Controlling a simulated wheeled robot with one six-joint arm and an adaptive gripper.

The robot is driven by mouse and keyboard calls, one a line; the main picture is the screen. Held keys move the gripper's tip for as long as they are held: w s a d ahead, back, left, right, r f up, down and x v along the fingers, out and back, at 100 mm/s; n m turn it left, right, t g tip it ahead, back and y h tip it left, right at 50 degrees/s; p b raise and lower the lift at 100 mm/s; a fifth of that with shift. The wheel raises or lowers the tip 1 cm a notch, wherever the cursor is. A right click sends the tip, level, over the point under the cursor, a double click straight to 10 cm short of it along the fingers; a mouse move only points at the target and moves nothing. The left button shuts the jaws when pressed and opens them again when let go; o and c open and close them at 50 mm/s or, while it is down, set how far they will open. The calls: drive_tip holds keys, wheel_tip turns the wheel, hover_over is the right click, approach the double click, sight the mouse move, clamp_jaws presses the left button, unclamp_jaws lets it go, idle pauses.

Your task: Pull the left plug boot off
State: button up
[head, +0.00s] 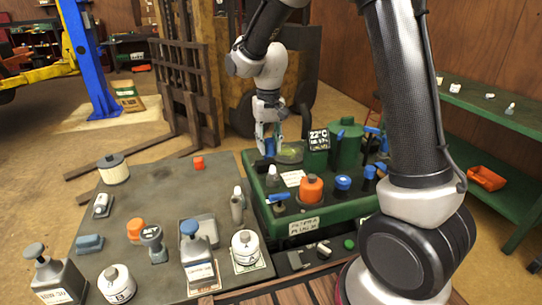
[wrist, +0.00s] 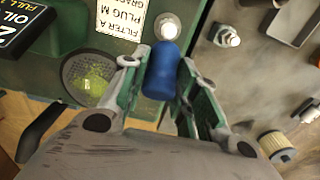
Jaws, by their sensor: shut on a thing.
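My gripper (wrist: 165,75) is shut on a blue boot (wrist: 162,72), its green-padded fingers on either side of it. In the head view my gripper (head: 268,138) is over the far left part of the green mower deck (head: 262,205), with the blue boot (head: 269,148) low between its fingers. A pale round plug-like tip (wrist: 168,27) shows just beyond the boot in the wrist view, apart from it in the picture. A white-tipped piece (head: 272,176) stands on the deck in front of the gripper. What is under the boot is hidden.
An orange cap (head: 311,188), a blue cap (head: 342,183) and a dark display (head: 318,140) stand on the deck to the right. A round mesh screen (wrist: 88,78) is beside the gripper.

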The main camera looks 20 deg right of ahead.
drive_tip(key=shift+w+r, duration=0.25)
drive_tip(key=shift+w, duration=1.5)
drive_tip(key=shift+w+f, duration=0.15)
drive_tip(key=shift+w, duration=0.65)
drive_tip(key=shift+w+f, duration=0.15)
drive_tip(key=shift+w, duration=0.6)
drive_tip(key=shift+c, duration=0.2)
drive_tip(key=o, duration=0.8)
drive_tip(key=shift+c, duration=0.2)
wheel_tip(320, 180, up, 7)
drive_tip(key=shift+r, duration=0.2)
wheel_tip(320, 180, up, 15)
